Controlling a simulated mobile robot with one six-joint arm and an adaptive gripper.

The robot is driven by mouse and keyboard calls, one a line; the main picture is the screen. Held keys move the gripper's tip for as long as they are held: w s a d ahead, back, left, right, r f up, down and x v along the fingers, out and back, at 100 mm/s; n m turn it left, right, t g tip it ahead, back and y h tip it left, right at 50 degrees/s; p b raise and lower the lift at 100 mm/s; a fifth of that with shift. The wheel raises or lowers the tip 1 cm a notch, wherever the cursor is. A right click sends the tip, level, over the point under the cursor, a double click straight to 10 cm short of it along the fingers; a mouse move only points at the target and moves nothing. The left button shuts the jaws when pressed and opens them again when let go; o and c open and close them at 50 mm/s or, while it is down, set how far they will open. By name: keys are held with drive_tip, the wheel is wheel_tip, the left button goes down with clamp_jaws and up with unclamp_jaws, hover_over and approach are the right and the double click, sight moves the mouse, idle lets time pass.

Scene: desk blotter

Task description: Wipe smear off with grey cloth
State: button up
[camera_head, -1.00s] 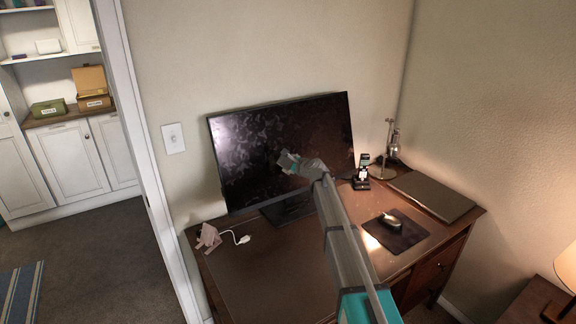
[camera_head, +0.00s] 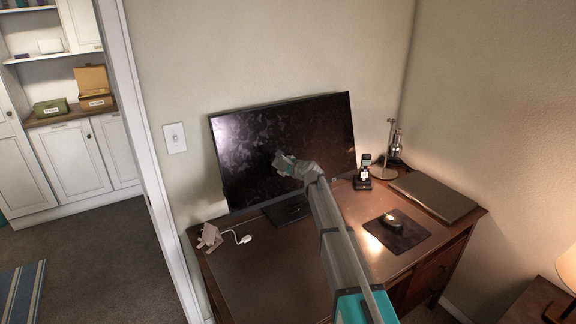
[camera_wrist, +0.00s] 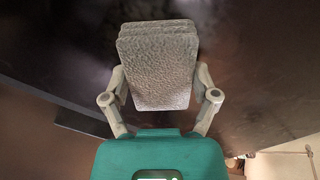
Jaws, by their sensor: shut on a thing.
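The grey cloth (camera_wrist: 158,62) is a thick, folded, rough-textured pad between the fingers of my gripper (camera_wrist: 161,88). My gripper is shut on it. In the head view my gripper (camera_head: 284,163) is in front of the dark monitor screen (camera_head: 325,125), around its middle. I cannot tell whether the cloth touches the screen. Pale, blotchy marks show on the screen's left half (camera_head: 240,142); I cannot tell smear from reflection there. The brown desk blotter (camera_head: 270,275) lies on the desk below, partly hidden by my arm, with no clear smear on its visible part.
A phone on a stand (camera_head: 363,173), a lamp (camera_head: 392,150), a closed laptop (camera_head: 433,194) and a mouse (camera_head: 391,221) on a dark pad stand right of my arm. A pinkish item (camera_head: 209,237) and a white cable plug (camera_head: 244,239) lie at the desk's left.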

sight(270, 161)
drive_tip(key=shift+s+a, duration=0.35)
drive_tip(key=shift+a, duration=0.15)
drive_tip(key=shift+s+a, duration=0.55)
drive_tip(key=shift+a, duration=0.3)
drive_tip(key=shift+s+a, duration=0.5)
drive_tip(key=shift+a, duration=0.35)
drive_tip(key=shift+w+a+r+p, duration=0.1)
drive_tip(key=shift+w+r+p, duration=0.05)
drive_tip(key=shift+r+p, duration=0.5)
drive_tip(key=shift+w+a+r+p, duration=0.1)
drive_tip(key=shift+w+r+p, duration=0.05)
drive_tip(key=shift+r+p, duration=0.5)
drive_tip(key=shift+d, duration=0.15)
drive_tip(key=shift+w+d, duration=0.6)
drive_tip(key=shift+d, duration=0.15)
drive_tip(key=shift+w+d, duration=0.55)
drive_tip(key=shift+d, duration=0.2)
drive_tip(key=shift+w+d, duration=0.1)
